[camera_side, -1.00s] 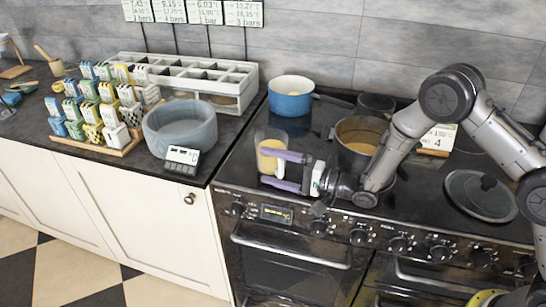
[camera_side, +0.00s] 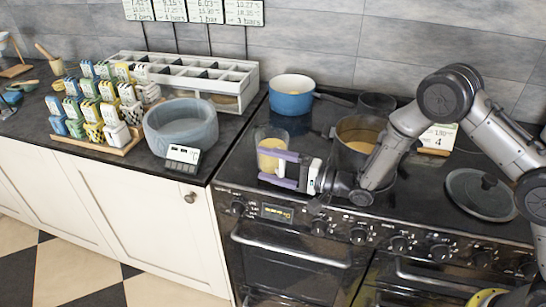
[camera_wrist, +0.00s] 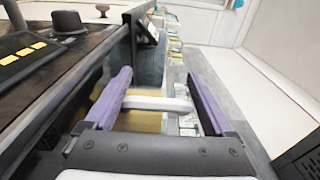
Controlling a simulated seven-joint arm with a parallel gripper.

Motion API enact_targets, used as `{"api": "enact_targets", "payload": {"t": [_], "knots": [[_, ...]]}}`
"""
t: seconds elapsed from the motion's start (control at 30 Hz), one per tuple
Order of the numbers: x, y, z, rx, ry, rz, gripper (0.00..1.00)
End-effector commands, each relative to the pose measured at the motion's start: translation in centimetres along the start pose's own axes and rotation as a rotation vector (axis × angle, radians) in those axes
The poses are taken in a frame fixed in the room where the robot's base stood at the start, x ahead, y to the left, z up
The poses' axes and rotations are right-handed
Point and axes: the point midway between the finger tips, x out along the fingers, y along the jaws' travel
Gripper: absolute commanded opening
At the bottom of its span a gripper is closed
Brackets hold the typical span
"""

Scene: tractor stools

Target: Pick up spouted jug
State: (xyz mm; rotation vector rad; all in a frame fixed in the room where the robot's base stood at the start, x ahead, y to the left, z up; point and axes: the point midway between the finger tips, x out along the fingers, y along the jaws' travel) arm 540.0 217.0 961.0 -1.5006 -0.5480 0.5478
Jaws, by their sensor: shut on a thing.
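The spouted jug (camera_side: 266,148) is a clear container with yellow contents, standing upright at the front left of the black hob. In the wrist view, its pale handle (camera_wrist: 158,103) lies crosswise between my purple fingers, with yellow (camera_wrist: 140,122) showing below. My gripper (camera_side: 276,167) comes in level from the right and is shut on the jug's handle. In the wrist view, my gripper (camera_wrist: 160,92) has its fingers spread by the handle's width. Part of the jug is hidden behind the upper finger.
A metal pot (camera_side: 350,132) with yellowish contents stands close to the right. A blue pan (camera_side: 291,101) is behind the jug. A grey-blue bowl (camera_side: 181,135) and a small display device (camera_side: 182,157) sit left on the counter. A round lid (camera_side: 470,199) lies at the right.

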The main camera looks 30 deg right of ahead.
Motion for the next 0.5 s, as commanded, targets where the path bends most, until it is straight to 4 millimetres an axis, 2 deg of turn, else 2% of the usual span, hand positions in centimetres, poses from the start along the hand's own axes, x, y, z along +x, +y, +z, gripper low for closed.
{"api": "enact_targets", "payload": {"t": [0.27, 0.37, 0.47, 0.5], "knots": [[0.0, -0.7, 0.0, -0.002, 0.000, -0.004, 0.04], [0.0, -1.7, 0.0, -0.002, 0.000, -0.005, 0.04], [0.1, -3.5, 0.0, -0.005, 0.000, -0.008, 0.04], [-0.5, -4.2, 0.1, -0.004, 0.000, -0.007, 0.04]]}}
